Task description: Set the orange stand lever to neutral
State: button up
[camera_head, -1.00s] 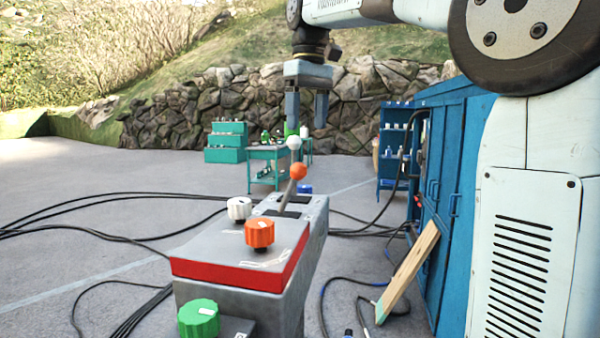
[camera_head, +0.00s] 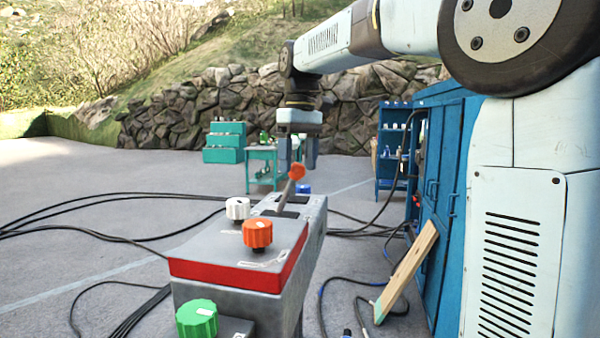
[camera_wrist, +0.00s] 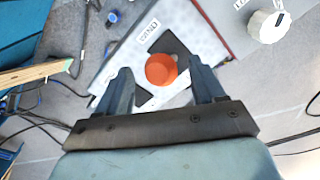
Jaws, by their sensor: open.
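The orange stand lever (camera_head: 297,172) is a grey shaft with an orange knob, rising from a slotted plate at the far end of the grey control stand (camera_head: 313,222). My gripper (camera_head: 298,165) points down over the lever, its fingers open. In the wrist view the orange knob (camera_wrist: 161,69) shows between the two fingertips of my gripper (camera_wrist: 164,78), with gaps on both sides. The lever leans a little in the head view.
On the stand are an orange dial (camera_head: 257,234), a white dial (camera_head: 238,208) and a green dial (camera_head: 197,318). A blue cabinet (camera_head: 445,190) and a leaning wooden board (camera_head: 407,272) stand at right. Black cables (camera_head: 100,200) lie on the ground.

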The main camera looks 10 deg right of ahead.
aim_at(298, 171)
jog(key=shift+f, duration=1.5)
jog(key=shift+c, duration=0.5)
grip_shut()
